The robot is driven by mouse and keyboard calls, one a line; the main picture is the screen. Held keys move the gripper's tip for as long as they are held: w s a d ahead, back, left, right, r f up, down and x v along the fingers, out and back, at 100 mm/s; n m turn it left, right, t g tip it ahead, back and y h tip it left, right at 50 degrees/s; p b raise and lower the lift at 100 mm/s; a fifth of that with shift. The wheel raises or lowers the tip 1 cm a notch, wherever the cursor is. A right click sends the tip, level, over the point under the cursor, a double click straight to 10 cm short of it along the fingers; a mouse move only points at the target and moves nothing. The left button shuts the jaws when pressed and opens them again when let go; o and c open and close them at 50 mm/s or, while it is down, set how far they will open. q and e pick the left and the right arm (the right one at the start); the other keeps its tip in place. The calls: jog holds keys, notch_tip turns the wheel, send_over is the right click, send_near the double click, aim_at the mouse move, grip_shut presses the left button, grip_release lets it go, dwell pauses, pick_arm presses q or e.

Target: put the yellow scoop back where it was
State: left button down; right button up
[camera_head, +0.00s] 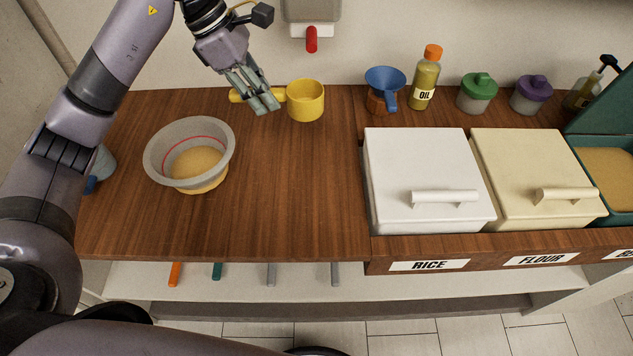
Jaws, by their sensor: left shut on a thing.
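The yellow scoop (306,102) is near the back of the wooden counter (290,200), its cup to the right and its handle (239,95) pointing left. My left gripper (266,108) comes down from above and is shut on the scoop's handle, with its fingers hiding the middle of the handle. The cup looks upright. I cannot tell whether it rests on the counter or hangs just above it. My right gripper is not in view.
A grey bowl (153,155) holding tan grain stands left. A blue funnel-like scoop (384,84), oil bottle (425,78), green-lidded jar (478,93) and purple-lidded jar (530,95) line the back right. White rice (415,165) and cream flour (530,160) bins stand right. The counter's middle is clear.

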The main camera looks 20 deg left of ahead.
pick_arm(q)
notch_tip(320, 180, down, 15)
jog(key=shift+a+r+p, duration=0.1)
jog(key=shift+a+p, duration=0.05)
jog(key=shift+p, duration=0.6)
jog(key=shift+f, duration=0.65)
notch_tip(320, 180, down, 3)
jog(key=shift+f, duration=0.35)
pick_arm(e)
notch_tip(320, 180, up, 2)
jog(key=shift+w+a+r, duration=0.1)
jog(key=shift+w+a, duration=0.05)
pick_arm(q)
jog(key=shift+f, duration=0.1)
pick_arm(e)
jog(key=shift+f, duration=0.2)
pick_arm(q)
jog(key=c, duration=1.4)
grip_release()
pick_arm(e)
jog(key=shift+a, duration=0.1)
